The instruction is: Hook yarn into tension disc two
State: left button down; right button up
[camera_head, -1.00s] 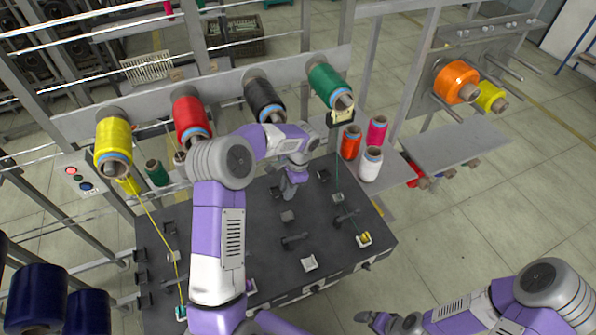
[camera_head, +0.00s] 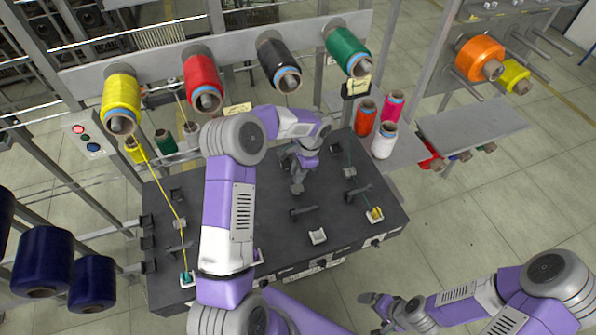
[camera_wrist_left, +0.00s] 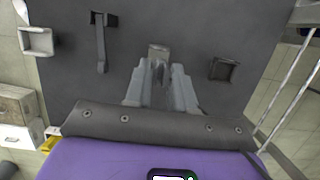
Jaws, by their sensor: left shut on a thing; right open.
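My left gripper (camera_head: 297,188) reaches over the middle of the dark table and points down. In the left wrist view its fingers (camera_wrist_left: 160,78) are close together around a small thing I cannot make out. A small grey block (camera_wrist_left: 158,52) shows at the fingertips; whether they touch it is unclear. No yarn is visible at the fingers. Yellow yarn (camera_head: 160,180) runs from the yellow cone (camera_head: 121,100) to a teal bobbin holder (camera_head: 187,279) at front left. The red cone (camera_head: 203,83), black cone (camera_head: 278,65) and green cone (camera_head: 347,50) hang behind. My right gripper (camera_head: 378,305) is open, off the table.
A bracket (camera_head: 302,211) and a white holder (camera_head: 317,237) stand in front of my left gripper. A yellow bobbin (camera_head: 375,215) sits at front right. Small red, pink and white cones (camera_head: 384,140) stand behind right. Floor is clear around my right gripper.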

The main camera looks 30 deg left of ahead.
pick_arm(q)
jog(key=shift+f+b, duration=1.3)
jog(key=shift+f, duration=0.65)
jog(key=shift+s+d+r+b, duration=0.1)
jog(key=shift+s+d+b, duration=0.05)
jog(key=shift+s+d, duration=0.75)
jog(key=shift+s+d+r+b, duration=0.1)
jog(key=shift+s+d+b, duration=0.05)
jog(key=shift+s+d, duration=0.7)
jog(key=shift+w+d+r, duration=0.1)
jog(key=shift+w+d, duration=0.05)
jog(key=r+p, duration=0.2)
jog(key=r, duration=0.1)
jog(key=r+p, duration=0.1)
jog(key=shift+s+d+r, duration=0.25)
jog(key=shift+s+d, duration=0.1)
